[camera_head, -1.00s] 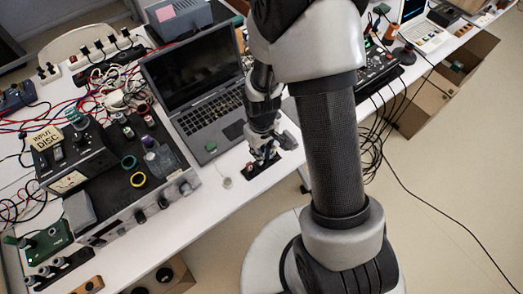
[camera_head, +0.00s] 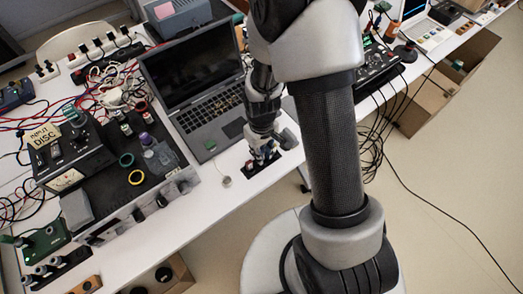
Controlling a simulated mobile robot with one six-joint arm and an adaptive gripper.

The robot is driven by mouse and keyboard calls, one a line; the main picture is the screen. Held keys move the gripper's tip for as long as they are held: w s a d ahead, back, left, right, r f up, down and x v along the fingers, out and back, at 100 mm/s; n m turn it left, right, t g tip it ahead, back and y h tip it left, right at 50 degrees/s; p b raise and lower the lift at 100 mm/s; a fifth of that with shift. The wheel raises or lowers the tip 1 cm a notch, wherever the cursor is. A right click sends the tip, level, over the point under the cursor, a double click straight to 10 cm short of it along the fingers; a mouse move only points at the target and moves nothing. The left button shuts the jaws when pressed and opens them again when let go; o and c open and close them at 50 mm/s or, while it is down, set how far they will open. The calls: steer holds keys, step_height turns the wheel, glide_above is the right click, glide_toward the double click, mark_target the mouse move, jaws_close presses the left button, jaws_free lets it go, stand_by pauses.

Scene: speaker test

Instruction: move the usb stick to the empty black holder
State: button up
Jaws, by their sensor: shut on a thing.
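My gripper (camera_head: 263,155) points down over a flat black holder (camera_head: 247,171) on the white table, just right of the laptop's front corner. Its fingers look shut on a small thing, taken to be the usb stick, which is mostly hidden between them. The fingertips are at the holder or very close above it. I cannot tell whether the stick touches the holder or sits in a slot. The gripper covers part of the holder.
An open laptop (camera_head: 200,124) stands behind and left. A small round whitish object (camera_head: 225,181) lies left of the holder. A black-topped equipment box (camera_head: 115,190) and red cables fill the left. The table's front edge is close to the holder.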

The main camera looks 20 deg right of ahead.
steer(key=shift+f+b, duration=0.35)
steer(key=shift+f, duration=0.15)
stand_by(0.3)
steer(key=o, duration=0.9)
steer(key=shift+c, duration=0.2)
steer(key=shift+o, duration=0.2)
steer(key=o, duration=0.4)
steer(key=shift+c, duration=0.2)
steer(key=shift+r+p, duration=2.05)
steer(key=shift+r, duration=0.5)
